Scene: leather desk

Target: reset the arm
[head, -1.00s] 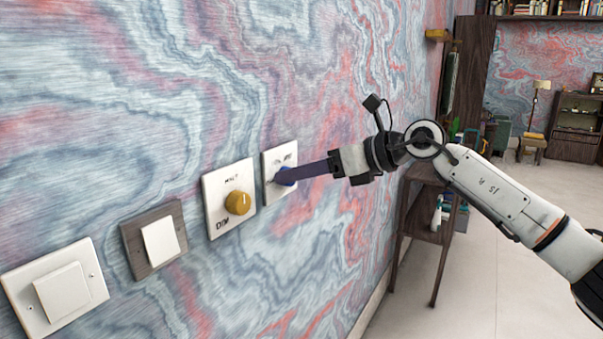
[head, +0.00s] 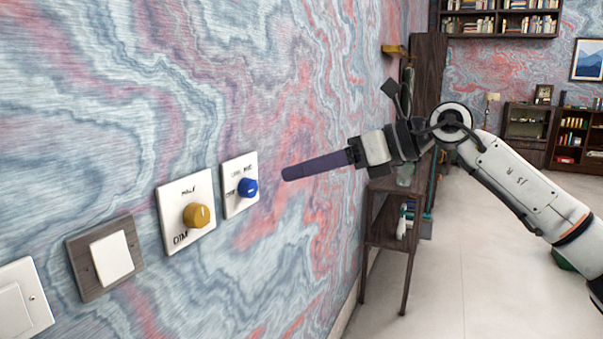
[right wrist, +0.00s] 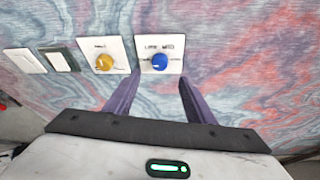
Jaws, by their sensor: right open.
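My right gripper (head: 288,174) has long purple fingers and is held out toward the wall, apart from it and to the right of the blue knob (head: 247,187). In the right wrist view the two fingers (right wrist: 158,82) are spread with nothing between them. The blue knob (right wrist: 159,62) on its white plate shows beyond the fingertips. In the head view the gripper is seen from the side, so the fingers overlap. My right arm comes in from the right. My left gripper is not in view.
On the wall left of the blue knob are a yellow dial (head: 197,215) on a white plate, a rocker switch (head: 111,257) with a dark frame, and a white switch (head: 18,305). A dark wooden table (head: 388,238) stands behind the arm.

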